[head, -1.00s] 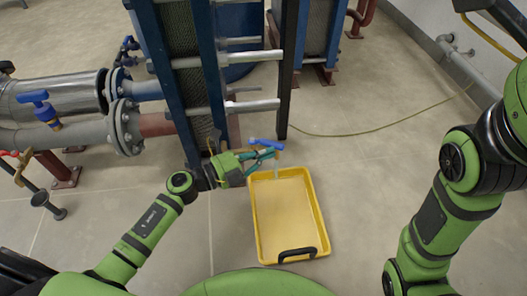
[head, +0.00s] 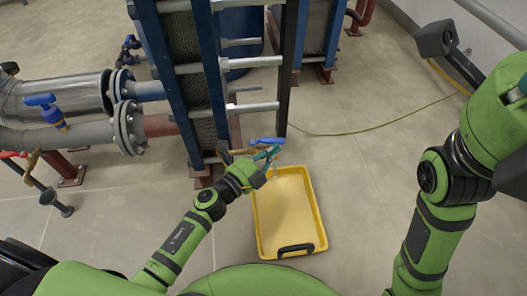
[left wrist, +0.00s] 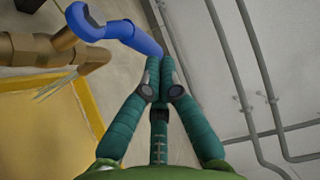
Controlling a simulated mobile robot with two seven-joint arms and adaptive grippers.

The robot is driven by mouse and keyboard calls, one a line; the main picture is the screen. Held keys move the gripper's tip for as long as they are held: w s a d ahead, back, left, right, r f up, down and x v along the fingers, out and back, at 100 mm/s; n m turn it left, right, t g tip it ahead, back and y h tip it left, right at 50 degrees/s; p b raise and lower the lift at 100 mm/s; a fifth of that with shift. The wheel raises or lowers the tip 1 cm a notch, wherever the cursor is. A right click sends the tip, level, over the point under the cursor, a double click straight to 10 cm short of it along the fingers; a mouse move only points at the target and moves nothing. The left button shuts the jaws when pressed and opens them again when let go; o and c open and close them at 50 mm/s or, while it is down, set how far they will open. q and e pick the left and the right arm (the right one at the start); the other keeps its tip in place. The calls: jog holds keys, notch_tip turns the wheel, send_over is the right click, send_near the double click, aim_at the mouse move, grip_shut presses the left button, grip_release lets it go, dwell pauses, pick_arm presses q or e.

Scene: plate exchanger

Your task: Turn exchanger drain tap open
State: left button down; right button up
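The drain tap is a brass fitting (left wrist: 28,50) with a blue lever handle (head: 267,141), low at the front of the plate exchanger. In the left wrist view the blue handle (left wrist: 130,36) runs sideways, its free end at my fingertips. My left gripper (left wrist: 160,68) has its teal fingers brought together at the tips, with no clear gap. They meet against or just beside the handle's end; I cannot tell which. In the head view my left gripper (head: 272,151) is just below the handle. Pale streaks like water (left wrist: 55,88) show below the brass outlet. A teal part of my right gripper may show at the right edge.
A yellow tray (head: 319,205) stands on the floor under the tap. The blue-framed exchanger (head: 215,90) with silver rods rises behind my left gripper. Flanged pipes (head: 80,133) with another blue handle (head: 40,100) lie left. A yellow hose crosses open floor on the right.

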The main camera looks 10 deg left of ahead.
pick_arm(q)
jog(key=shift+w, duration=0.35)
jog(key=shift+w+d, duration=0.1)
dwell(0.5)
